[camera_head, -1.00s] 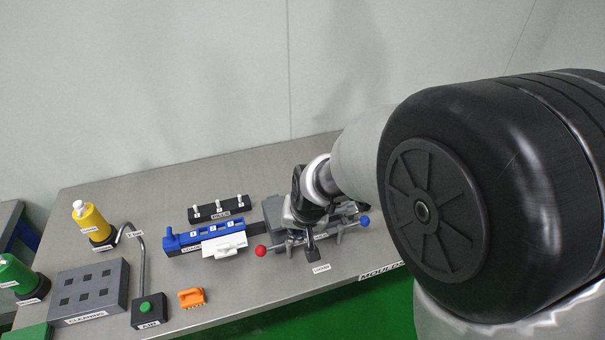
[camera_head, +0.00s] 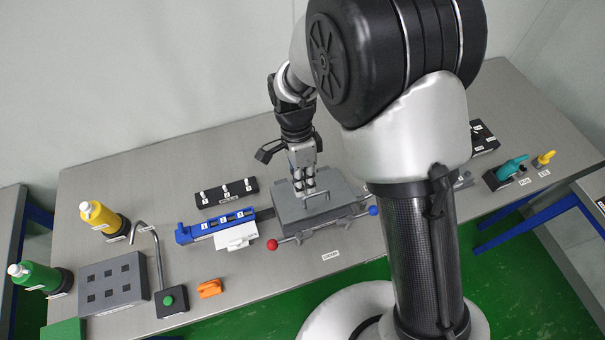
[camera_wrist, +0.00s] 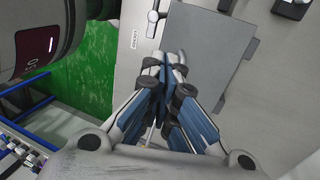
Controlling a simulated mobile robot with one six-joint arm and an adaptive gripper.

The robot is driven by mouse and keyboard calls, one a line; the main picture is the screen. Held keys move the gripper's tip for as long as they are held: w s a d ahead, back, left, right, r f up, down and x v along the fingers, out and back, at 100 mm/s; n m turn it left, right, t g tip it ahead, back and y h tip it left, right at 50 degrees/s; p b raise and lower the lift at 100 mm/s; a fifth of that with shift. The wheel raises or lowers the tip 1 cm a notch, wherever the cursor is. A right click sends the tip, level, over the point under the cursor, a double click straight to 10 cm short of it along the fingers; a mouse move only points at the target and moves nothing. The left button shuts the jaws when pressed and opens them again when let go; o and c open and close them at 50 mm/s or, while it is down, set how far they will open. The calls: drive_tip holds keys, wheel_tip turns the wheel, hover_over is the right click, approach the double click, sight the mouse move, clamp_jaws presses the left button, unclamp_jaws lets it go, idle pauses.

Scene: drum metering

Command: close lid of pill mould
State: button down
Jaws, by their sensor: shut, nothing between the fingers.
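The pill mould (camera_head: 285,223) is a grey block on the metal table, with a bar in front that ends in a red knob and a blue knob. Its lid (camera_head: 345,191) looks like a flat grey plate lying level on top, with a small handle near its front edge. In the wrist view the lid (camera_wrist: 205,45) is a plain dark grey rectangle beyond the fingertips. My gripper (camera_head: 307,193) is shut and empty, pointing down over the lid close to the handle. I cannot tell whether the fingertips touch it. The gripper also shows in the wrist view (camera_wrist: 165,65).
A blue numbered slide (camera_head: 215,224) with a white piece (camera_head: 236,235) sits just left of the mould. A black holder (camera_head: 226,192) with white pegs stands behind it.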

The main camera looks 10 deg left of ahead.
sight(309, 218)
drive_tip(key=b+x, duration=0.1)
drive_tip(key=x, duration=0.8)
drive_tip(key=shift+f, duration=0.25)
drive_tip(key=b+x, duration=0.2)
drive_tip(key=x, duration=0.1)
drive_tip(key=shift+s+d+f, duration=0.15)
drive_tip(key=shift+s, duration=0.05)
